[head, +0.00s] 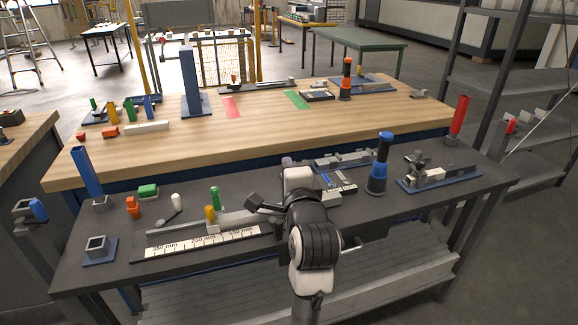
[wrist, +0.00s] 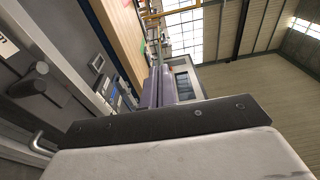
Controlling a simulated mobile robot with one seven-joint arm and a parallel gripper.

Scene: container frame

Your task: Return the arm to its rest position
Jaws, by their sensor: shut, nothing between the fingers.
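My arm rises in the middle of the head view, over the front of the dark workbench (head: 110,225). My gripper (wrist: 159,88) shows in the wrist view as two purple-grey fingers side by side, closed together with nothing between them. In the head view only a small purple part of my gripper (head: 288,161) shows past the white wrist; the rest is hidden behind my arm. It is above the bench and appears clear of the objects there.
A blue-and-black cylinder (head: 379,165) and a grey fixture (head: 437,174) stand right. Behind is a wooden table (head: 250,108) with a tall blue post (head: 191,80). Shelving (head: 520,84) stands at right.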

